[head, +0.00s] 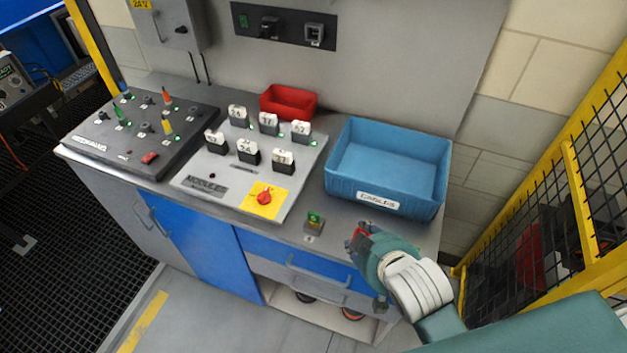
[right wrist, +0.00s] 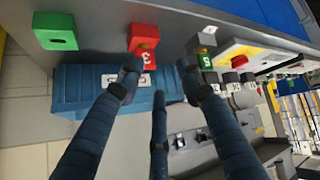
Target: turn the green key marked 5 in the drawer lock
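The green key (head: 314,217) stands in a grey lock block (head: 313,228) on the counter's front edge. In the right wrist view the green key (right wrist: 207,62), marked 5, is right of my fingers. A red key (right wrist: 146,58) marked 3 stands in a red block (right wrist: 143,37) there, just beyond my fingertips. My right gripper (head: 358,238) is over the front edge, right of the green key, with its dark fingers spread. In the wrist view, my right gripper (right wrist: 160,80) holds nothing visible; contact with the red key cannot be told. My left gripper is out of view.
A blue bin (head: 345,178) stands behind my right gripper. A grey panel (head: 222,172) with several marked blocks and a red knob (head: 264,198) lies left. A yellow mesh fence (head: 575,190) is at right.

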